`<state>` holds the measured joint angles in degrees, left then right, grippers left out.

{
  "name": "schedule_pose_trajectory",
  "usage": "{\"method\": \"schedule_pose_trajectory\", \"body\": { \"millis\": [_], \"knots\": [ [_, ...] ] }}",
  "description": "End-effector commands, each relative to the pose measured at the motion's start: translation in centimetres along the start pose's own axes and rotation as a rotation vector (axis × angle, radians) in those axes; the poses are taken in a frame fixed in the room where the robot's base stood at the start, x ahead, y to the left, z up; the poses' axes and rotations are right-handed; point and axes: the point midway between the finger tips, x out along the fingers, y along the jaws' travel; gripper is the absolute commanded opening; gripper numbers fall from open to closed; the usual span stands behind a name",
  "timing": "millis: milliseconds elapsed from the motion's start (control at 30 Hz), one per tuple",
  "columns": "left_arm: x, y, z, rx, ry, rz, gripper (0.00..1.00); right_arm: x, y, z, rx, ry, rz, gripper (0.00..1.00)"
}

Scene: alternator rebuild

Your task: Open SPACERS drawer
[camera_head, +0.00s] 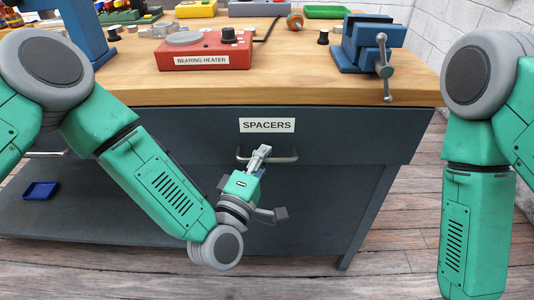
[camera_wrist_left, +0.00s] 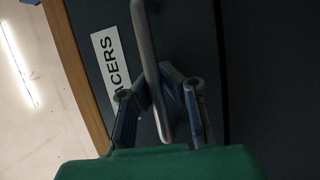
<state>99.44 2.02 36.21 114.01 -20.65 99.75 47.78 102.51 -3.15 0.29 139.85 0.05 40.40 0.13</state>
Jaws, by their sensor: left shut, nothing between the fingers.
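The SPACERS drawer (camera_head: 345,135) is a dark grey front under the wooden bench top, with a white SPACERS label (camera_head: 267,125). It looks closed. Its grey bar handle (camera_head: 287,160) sits below the label. My left gripper (camera_head: 259,153) is at the left part of the handle, with its fingers shut. In the left wrist view the handle (camera_wrist_left: 147,45) runs lengthwise at the fingers (camera_wrist_left: 162,88), very close to them, and the label (camera_wrist_left: 110,70) is partly covered. Whether the fingers touch the bar is unclear. My right arm hangs at the right; its gripper is out of view.
On the wooden bench top (camera_head: 300,88) stand a red bearing heater (camera_head: 205,55), a blue vise (camera_head: 370,42) with its handle overhanging the front edge, and small parts. A blue tray (camera_head: 40,190) lies on the lower shelf at left. The floor in front is clear.

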Motion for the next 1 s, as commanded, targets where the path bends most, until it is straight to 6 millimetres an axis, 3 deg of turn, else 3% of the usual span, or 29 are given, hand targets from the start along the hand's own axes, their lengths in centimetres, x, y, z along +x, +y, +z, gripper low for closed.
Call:
{"method": "schedule_pose_trajectory", "body": {
  "millis": [67, 100, 167, 200, 567, 1000],
  "knots": [
    [0.0, -0.4, -0.2, 0.006, 0.006, -0.01, 0.0, 0.0, 0.0, 0.0, 0.0, 0.0, 0.0, 0.28],
    [0.0, -0.4, -0.1, 0.007, 0.005, -0.011, 0.05, 0.0, 0.0, 0.0, 0.0, 0.0, 0.0, 0.28],
    [0.1, -0.4, 0.1, 0.008, 0.003, -0.011, 0.26, 0.0, 0.0, 0.0, 0.0, 0.0, 0.0, 0.28],
    [0.1, -0.4, 0.2, 0.009, 0.001, -0.012, 0.31, 0.0, 0.0, 0.0, 0.0, 0.0, 0.0, 0.28],
    [-0.5, -0.3, 0.6, 0.008, -0.003, -0.01, 0.31, -0.1, 0.0, 0.1, 0.001, 0.002, 0.001, 0.28],
    [-9.2, -0.5, 0.4, 0.006, -0.003, -0.016, 0.31, -0.1, 0.0, 0.1, 0.0, 0.003, 0.0, 0.28]
  ]
}}
